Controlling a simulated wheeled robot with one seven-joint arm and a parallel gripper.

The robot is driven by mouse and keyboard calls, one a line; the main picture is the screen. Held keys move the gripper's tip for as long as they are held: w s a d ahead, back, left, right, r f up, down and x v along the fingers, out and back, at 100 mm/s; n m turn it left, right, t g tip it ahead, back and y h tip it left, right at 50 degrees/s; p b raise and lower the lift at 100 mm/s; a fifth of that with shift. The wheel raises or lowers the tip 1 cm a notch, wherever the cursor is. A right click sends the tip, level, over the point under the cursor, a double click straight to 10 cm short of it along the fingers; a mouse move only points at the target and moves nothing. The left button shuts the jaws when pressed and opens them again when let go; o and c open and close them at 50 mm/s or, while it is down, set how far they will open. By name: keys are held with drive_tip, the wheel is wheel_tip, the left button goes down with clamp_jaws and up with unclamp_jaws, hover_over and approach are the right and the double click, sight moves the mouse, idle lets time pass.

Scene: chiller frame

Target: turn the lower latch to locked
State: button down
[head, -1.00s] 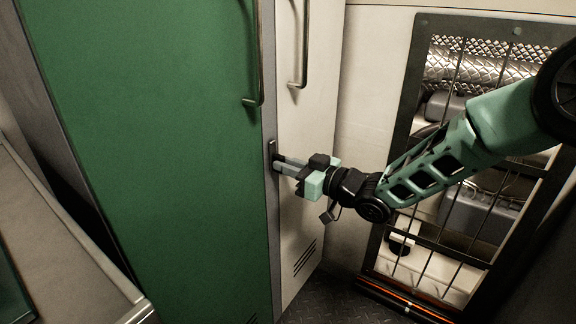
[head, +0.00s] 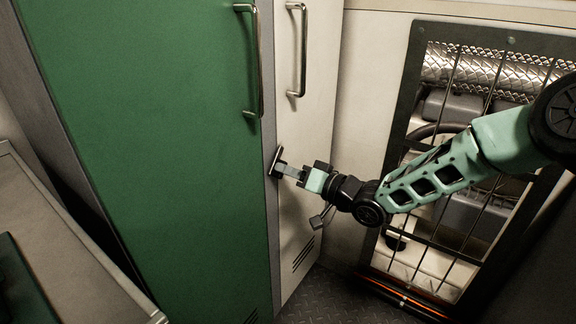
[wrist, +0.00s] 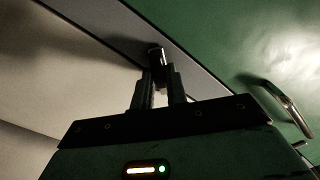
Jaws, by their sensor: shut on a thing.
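The lower latch (head: 275,160) is a small dark plate on the grey strip between the green door and the white door, below the door handles. It sits tilted in the head view. My gripper (head: 290,172) is at the latch from the right and is shut on it. In the wrist view the latch (wrist: 154,52) shows between the fingertips of my gripper (wrist: 160,80). The fingers hide part of the latch.
The green door (head: 150,150) fills the left, with a long handle (head: 258,60). The white door (head: 312,150) has its own handle (head: 301,50). A barred opening with pipes (head: 460,170) is at the right. A counter (head: 60,240) stands at the lower left.

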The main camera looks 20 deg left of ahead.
drive_tip(key=m, duration=0.6)
drive_tip(key=f+m, duration=0.1)
drive_tip(key=m, duration=0.3)
drive_tip(key=shift+w+d+p, duration=0.1)
drive_tip(key=shift+w+p, duration=0.2)
drive_tip(key=shift+p, duration=0.05)
idle(0.3)
drive_tip(key=c, duration=1.4)
unclamp_jaws()
